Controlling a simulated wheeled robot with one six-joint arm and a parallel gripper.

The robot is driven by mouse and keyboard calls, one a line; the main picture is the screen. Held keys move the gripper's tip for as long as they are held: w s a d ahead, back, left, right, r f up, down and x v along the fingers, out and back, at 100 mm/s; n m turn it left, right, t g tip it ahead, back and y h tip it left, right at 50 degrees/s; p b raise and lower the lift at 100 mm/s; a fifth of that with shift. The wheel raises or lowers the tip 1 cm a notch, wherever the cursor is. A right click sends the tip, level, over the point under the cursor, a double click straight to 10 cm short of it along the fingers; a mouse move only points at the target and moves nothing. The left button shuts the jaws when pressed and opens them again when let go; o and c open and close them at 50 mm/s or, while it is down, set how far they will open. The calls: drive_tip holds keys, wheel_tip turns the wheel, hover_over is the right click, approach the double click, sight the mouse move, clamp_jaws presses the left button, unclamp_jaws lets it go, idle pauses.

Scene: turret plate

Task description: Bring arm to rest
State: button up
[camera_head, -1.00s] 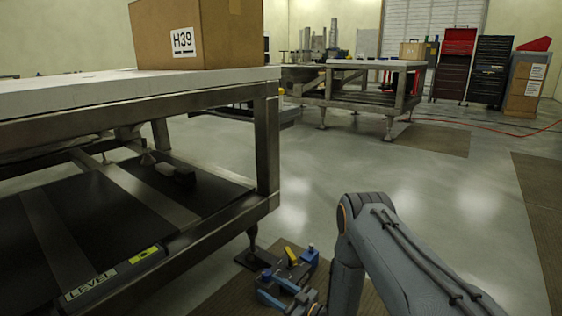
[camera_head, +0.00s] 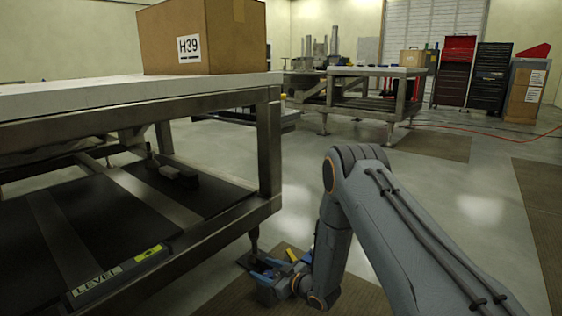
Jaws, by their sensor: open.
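My arm comes in from the lower right in the head view and bends at a raised elbow. Its forearm drops to the wrist near the floor. My gripper (camera_head: 268,272), with blue parts, is at the end of the wrist, low beside the near leg of the workbench (camera_head: 262,165). It is open, and I see nothing held in it. Its fingertips are small and partly hidden, and a small yellow part shows beside it.
A cardboard box (camera_head: 205,40) marked H39 stands on the bench top. A level (camera_head: 118,278) lies on the low shelf. A second bench (camera_head: 365,100), tool cabinets (camera_head: 489,75) and a red hose (camera_head: 480,127) are farther back. The floor (camera_head: 455,190) right of my arm is clear.

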wheel_tip(320, 180, up, 9)
drive_tip(key=a+h, duration=0.3)
drive_tip(key=h, duration=0.1)
drive_tip(key=s+r+m+g+h+b, duration=0.2)
drive_tip(key=s+r+g+h, duration=0.1)
drive_tip(key=s+r, duration=0.6)
drive_tip(key=s+d+r+m+g+h+b, duration=0.1)
drive_tip(key=s+d+r+g, duration=0.15)
drive_tip(key=s, duration=0.95)
drive_tip(key=s+d+r+g+h+b, duration=0.15)
drive_tip(key=s+r, duration=0.25)
drive_tip(key=s, duration=0.9)
drive_tip(key=s+d+r+m+g, duration=0.1)
drive_tip(key=s+d+r+g, duration=0.25)
drive_tip(key=s, duration=0.85)
drive_tip(key=d+r+m+p, duration=0.2)
drive_tip(key=d+r+p, duration=0.4)
drive_tip(key=r+p, duration=0.3)
drive_tip(key=d+r+m+h+p, duration=0.1)
drive_tip(key=d+r+p, duration=0.6)
drive_tip(key=p, duration=0.9)
drive_tip(key=d+r+m+p, duration=0.3)
drive_tip(key=d+r+p, duration=0.4)
drive_tip(key=r+p, duration=0.6)
drive_tip(key=shift+d+m+h, duration=0.15)
drive_tip(key=shift+m+h, duration=0.15)
drive_tip(key=shift+h, duration=0.05)
drive_tip(key=shift+w+f+t, duration=0.1)
drive_tip(key=shift+t, duration=0.15)
